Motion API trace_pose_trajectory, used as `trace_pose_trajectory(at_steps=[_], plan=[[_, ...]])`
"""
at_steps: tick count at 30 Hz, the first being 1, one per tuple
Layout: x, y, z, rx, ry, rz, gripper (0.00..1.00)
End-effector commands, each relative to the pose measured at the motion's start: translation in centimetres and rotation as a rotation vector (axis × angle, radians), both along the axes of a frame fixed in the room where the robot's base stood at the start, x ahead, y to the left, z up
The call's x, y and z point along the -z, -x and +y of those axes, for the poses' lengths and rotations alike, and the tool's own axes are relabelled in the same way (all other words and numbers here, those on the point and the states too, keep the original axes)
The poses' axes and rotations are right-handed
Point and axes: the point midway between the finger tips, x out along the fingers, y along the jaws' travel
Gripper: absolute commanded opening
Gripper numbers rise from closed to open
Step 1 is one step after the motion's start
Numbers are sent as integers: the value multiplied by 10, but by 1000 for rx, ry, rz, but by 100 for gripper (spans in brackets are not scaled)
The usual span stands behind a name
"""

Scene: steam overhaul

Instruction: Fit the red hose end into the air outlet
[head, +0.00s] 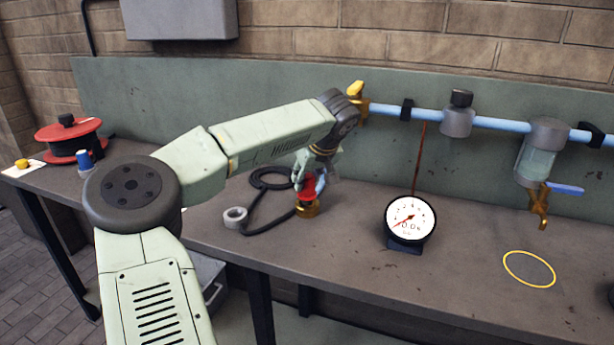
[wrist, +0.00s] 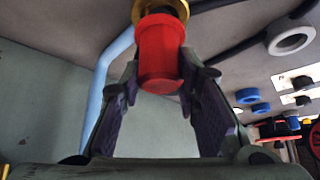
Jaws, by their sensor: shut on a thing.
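The red hose end (wrist: 160,55) is a short red cylinder between the two fingers of my gripper (wrist: 162,82) in the wrist view. My gripper is shut on it. A brass fitting (wrist: 178,8) lies right at its far end, cut off by the frame edge. In the head view my gripper (head: 309,180) is low over the bench, with red showing below it and the brass fitting (head: 307,210) under that. This brass fitting may be the air outlet. I cannot tell whether the red end is seated in it or only against it.
A black hose (head: 268,222) curls on the bench beside a grey tape roll (head: 235,217). A pressure gauge (head: 410,218) stands to the right. A light-blue pipe (head: 430,115) runs along the back panel. The bench around the yellow ring (head: 529,254) is clear.

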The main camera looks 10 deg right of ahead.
Motion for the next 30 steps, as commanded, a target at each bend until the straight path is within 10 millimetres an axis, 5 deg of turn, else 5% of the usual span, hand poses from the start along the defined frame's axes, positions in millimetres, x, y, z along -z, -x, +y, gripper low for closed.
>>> trace_pose_trajectory(at_steps=[26, 27, 30], plan=[[22, 0, 0, -1, 0, -1, 0], [22, 0, 0, -1, 0, -1, 30], [22, 0, 0, -1, 0, -1, 37]])
